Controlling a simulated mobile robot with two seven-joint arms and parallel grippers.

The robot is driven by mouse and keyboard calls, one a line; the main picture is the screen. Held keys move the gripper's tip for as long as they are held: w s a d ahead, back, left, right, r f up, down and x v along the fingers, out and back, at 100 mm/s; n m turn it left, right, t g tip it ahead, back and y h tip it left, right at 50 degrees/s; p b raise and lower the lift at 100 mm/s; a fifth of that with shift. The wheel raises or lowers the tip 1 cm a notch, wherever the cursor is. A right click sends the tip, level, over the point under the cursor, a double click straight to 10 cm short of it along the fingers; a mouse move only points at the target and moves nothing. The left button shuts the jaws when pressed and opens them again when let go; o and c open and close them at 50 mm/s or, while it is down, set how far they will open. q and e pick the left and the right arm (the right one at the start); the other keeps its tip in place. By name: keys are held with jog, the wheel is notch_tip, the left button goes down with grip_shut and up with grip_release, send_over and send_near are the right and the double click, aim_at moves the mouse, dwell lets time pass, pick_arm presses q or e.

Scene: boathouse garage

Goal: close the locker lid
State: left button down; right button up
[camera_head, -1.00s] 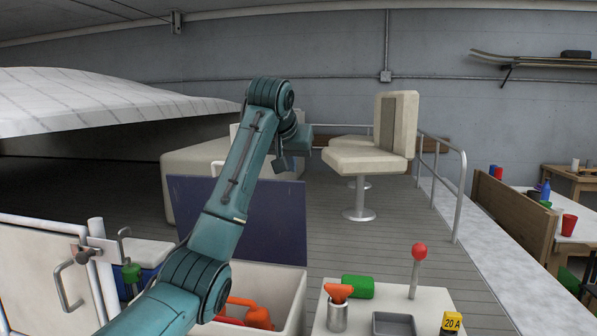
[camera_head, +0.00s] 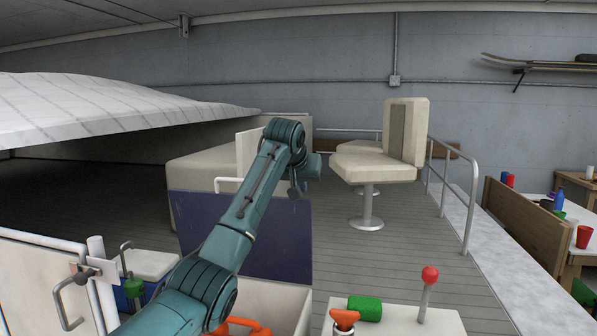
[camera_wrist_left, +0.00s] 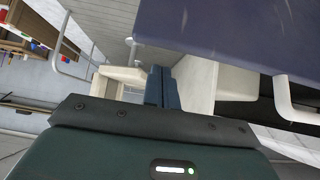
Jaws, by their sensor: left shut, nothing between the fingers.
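The locker (camera_head: 288,296) is a white open box at the lower middle of the head view. Its dark blue lid (camera_head: 290,240) stands upright at the back, open, with a white bar handle (camera_head: 228,182) at its top edge. In the wrist view the lid (camera_wrist_left: 240,30) fills the upper right, and the handle (camera_wrist_left: 292,108) shows at the right. My left arm crosses in front of the lid. My left gripper (camera_head: 312,166) is near the lid's top right corner; its fingers (camera_wrist_left: 160,86) are shut and empty. Contact with the lid cannot be told. My right gripper is out of view.
Orange items (camera_head: 242,326) lie in the locker. A white console with a red-knobbed lever (camera_head: 429,276), a green cylinder (camera_head: 365,308) and an orange-topped cup stands to the right. A white gate (camera_head: 40,285) is at left. A cream seat (camera_head: 375,166) stands behind on open deck.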

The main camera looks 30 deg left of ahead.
pick_arm(q)
jog(key=shift+s+d+f, duration=0.1)
jog(key=shift+s+d, duration=0.15)
jog(key=shift+s, duration=0.6)
jog(key=shift+s+d+f, duration=0.1)
jog(key=shift+s+d, duration=0.15)
jog(key=shift+s, duration=0.6)
